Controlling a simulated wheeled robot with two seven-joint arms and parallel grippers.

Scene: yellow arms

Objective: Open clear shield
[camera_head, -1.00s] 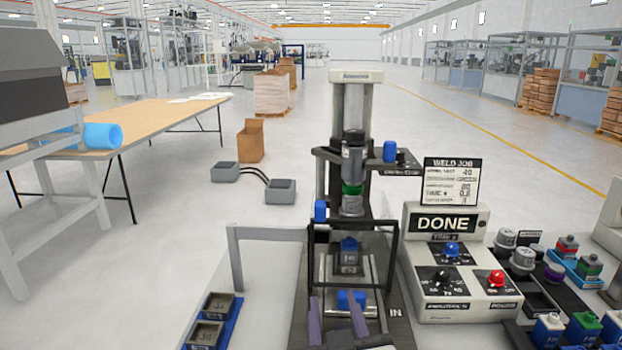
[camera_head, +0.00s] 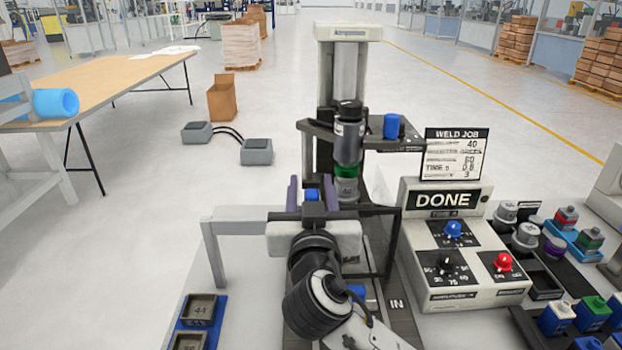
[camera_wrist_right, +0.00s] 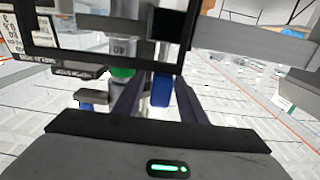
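The clear shield (camera_head: 391,245) is a see-through pane in a dark frame at the front of the welding press (camera_head: 347,120). It is lowered in front of the press, and my arm covers much of it. Its blue knob (camera_head: 312,195) is at the upper left of the frame. My right gripper (camera_head: 311,188) is at the knob, with purple fingers on either side. In the right wrist view, the knob (camera_wrist_right: 160,92) lies between the fingers (camera_wrist_right: 160,100), with small gaps visible, so the gripper looks open. The left gripper is not in view.
A control box (camera_head: 455,255) showing DONE stands right of the press. Several colored blocks and parts (camera_head: 590,310) lie farther right. A blue tray (camera_head: 213,327) with dark parts is at front left. A grey bracket (camera_head: 213,255) stands left of the shield.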

